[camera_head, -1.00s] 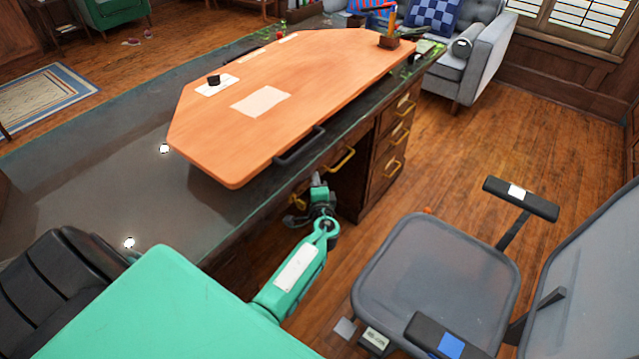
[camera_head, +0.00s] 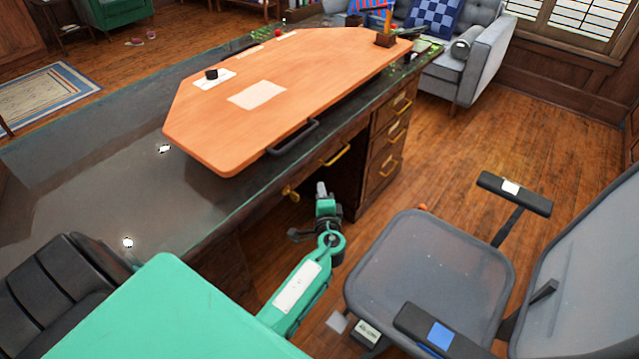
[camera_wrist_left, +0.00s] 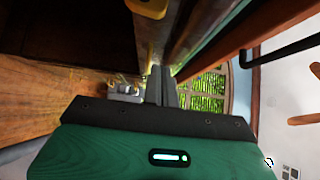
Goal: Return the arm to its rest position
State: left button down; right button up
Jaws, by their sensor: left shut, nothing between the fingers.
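My left arm (camera_head: 298,290), green with a white panel, reaches out from the bottom of the head view. Its gripper (camera_head: 321,187) is beside the front of the desk, near the knee opening and below the edge of the orange top. In the left wrist view the two dark fingers (camera_wrist_left: 158,85) are together with nothing between them. A brass handle (camera_wrist_left: 148,7) shows just beyond them at the top of that view. My right gripper is not in view.
The dark desk (camera_head: 110,185) carries a raised orange board (camera_head: 310,75) with a black handle (camera_head: 294,136). Brass-handled drawers (camera_head: 392,140) stand right of the knee opening. A grey chair (camera_head: 425,265) is close right of the arm. Open wood floor (camera_head: 500,130) lies behind the chair.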

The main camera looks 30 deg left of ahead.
pick_arm(q)
jog(key=v, duration=0.5)
jog(key=shift+d+r, duration=0.1)
jog(key=shift+d, duration=0.15)
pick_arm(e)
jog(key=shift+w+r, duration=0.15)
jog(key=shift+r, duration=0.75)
